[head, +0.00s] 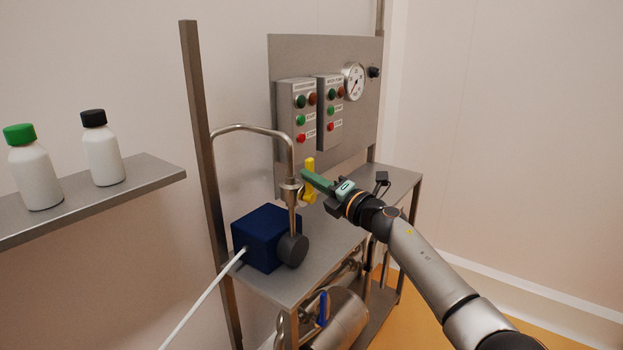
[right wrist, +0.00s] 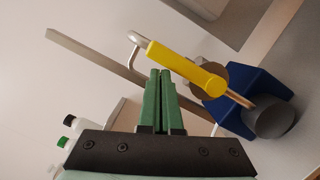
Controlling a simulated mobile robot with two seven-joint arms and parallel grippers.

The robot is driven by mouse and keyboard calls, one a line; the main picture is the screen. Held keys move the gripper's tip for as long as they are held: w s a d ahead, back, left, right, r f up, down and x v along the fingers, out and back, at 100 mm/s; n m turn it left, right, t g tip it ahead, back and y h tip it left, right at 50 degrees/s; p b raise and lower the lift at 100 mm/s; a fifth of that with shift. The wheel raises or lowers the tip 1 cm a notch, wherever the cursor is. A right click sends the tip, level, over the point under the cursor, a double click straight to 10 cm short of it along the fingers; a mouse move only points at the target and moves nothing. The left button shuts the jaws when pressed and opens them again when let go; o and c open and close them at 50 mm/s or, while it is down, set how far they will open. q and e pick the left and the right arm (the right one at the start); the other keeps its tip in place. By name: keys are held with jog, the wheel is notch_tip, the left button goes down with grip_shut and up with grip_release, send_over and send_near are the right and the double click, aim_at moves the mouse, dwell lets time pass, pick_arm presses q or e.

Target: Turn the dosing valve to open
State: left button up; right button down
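The dosing valve's yellow lever (head: 309,165) stands roughly upright on the steel pipe above the cart's top, partly hidden by my right gripper. My right gripper (head: 306,175) has its green fingers close beside the lever. In the right wrist view the two green fingers (right wrist: 161,72) lie together with only a thin line between them and nothing held. The yellow lever (right wrist: 188,69) slants just past the fingertips; I cannot tell whether they touch it. My left gripper is not in view.
A dark blue box (head: 262,236) with a white hose sits on the steel cart (head: 345,235) under the pipe. A panel (head: 355,130) with button boxes and a gauge stands behind. A lower blue-handled valve (head: 323,308) and a shelf (head: 150,172) with two bottles are nearby.

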jog(key=shift+w+d+r, duration=0.25)
jog(key=shift+d+r, duration=0.2)
jog(key=shift+d, duration=0.1)
jog(key=shift+s+d+f+p, duration=0.1)
jog(key=shift+s+d+p, duration=0.1)
jog(key=shift+p, duration=0.35)
jog(key=a+f+p+v, duration=0.1)
jog(key=p+v, duration=0.1)
jog(key=v, duration=0.9)
jog(key=shift+s+d+p, duration=0.25)
jog(key=shift+s+p, duration=0.15)
jog(key=shift+s, duration=0.2)
